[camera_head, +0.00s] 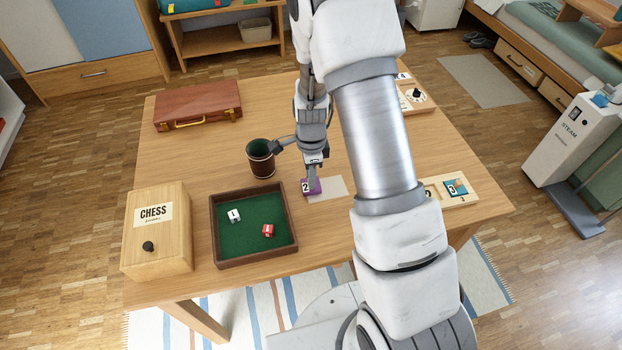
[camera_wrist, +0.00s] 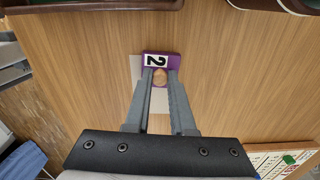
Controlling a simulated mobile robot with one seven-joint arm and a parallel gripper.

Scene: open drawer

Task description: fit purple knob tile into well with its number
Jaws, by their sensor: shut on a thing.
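The purple tile (camera_head: 315,186) bears a white label with a black 2 and lies at the left end of a pale grey mat (camera_head: 337,186). The tile also shows in the wrist view (camera_wrist: 173,61), with a round wooden-coloured knob between my fingertips. My gripper (camera_head: 312,172) is above the tile, shut on its knob; in the wrist view its fingertips (camera_wrist: 160,75) flank the knob. I cannot tell whether the tile touches the mat or is slightly raised. A light wooden board (camera_head: 465,198) with numbered spots, one labelled 3, is at the right, partly hidden by my arm.
A green-lined tray (camera_head: 242,263) holds two dice. A chess box (camera_head: 158,230), a brown case (camera_head: 197,104) and a wooden dial board (camera_head: 414,97) also stand on the table. The table between case and mug is clear.

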